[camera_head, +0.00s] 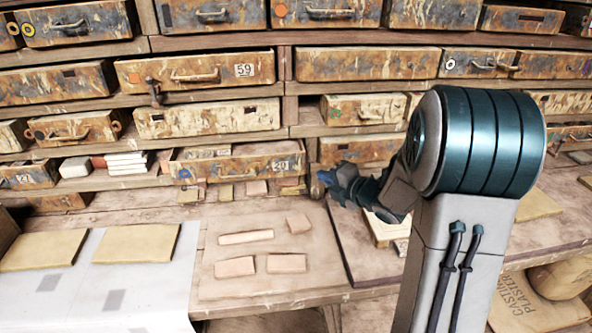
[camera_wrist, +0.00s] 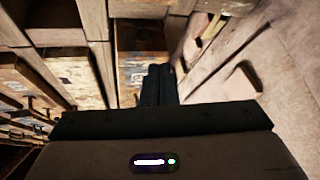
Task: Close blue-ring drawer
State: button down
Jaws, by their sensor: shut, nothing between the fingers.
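The drawer labelled 20 (camera_head: 250,162) is in the lower row of the head view and sticks out of its slot, with its inside partly showing. A small bluish round mark is at the left of its front; it is too small to tell whether it is a ring. My gripper (camera_head: 322,182) is just right of this drawer's front, low over the bench. In the wrist view my gripper (camera_wrist: 158,85) has its dark fingers together and empty. A rusty drawer front with a pale label (camera_wrist: 136,60) is just left of the fingertips. I cannot tell whether they touch.
Pale tiles (camera_head: 235,267) lie on the bench board below the drawer. Several small blocks (camera_head: 257,188) lie under its front. A dark board (camera_head: 352,250) is to the right. Closed drawers (camera_head: 206,118) fill the rows above. White blocks (camera_head: 125,163) fill a slot at left.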

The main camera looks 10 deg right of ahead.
jog(key=s+y, duration=0.5)
jog(key=s, duration=0.2)
jog(key=shift+n+y, duration=0.3)
jog(key=shift+n, duration=0.1)
jog(key=shift+w+d+p+x, duration=0.25)
jog(key=shift+p+x, duration=0.65)
jog(key=shift+x, duration=1.2)
jog(key=shift+w+d+p+x, duration=0.25)
jog(key=shift+p+x, duration=0.7)
jog(key=shift+x, duration=1.15)
jog(key=shift+w+d+p+x, duration=0.25)
jog(key=shift+p+x, duration=0.65)
jog(key=shift+x, duration=1.2)
